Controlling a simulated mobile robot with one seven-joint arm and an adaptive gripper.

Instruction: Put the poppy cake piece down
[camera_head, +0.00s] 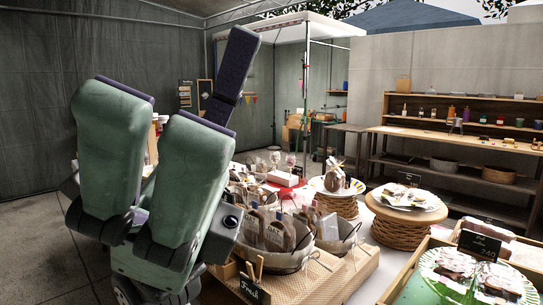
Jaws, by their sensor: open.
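My gripper (165,105) stands large and close at the left, green with dark textured pads, its fingers pointing up. The fingers are spread and I see nothing held between them. I cannot pick out the poppy cake piece for sure. Wrapped pieces lie on a striped green and white plate (428,270) at the lower right. A brown wrapped item (335,178) stands on a plate on a wicker stand further back. My gripper is well to the left of both and hides part of the table behind it.
A wire basket (285,262) of labelled bags stands on a wooden board in the middle. A round wicker stand (405,229) bears another plate. A small black sign (254,290) stands at the front. Shelves (460,140) line the back right. Grey floor shows at the lower left.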

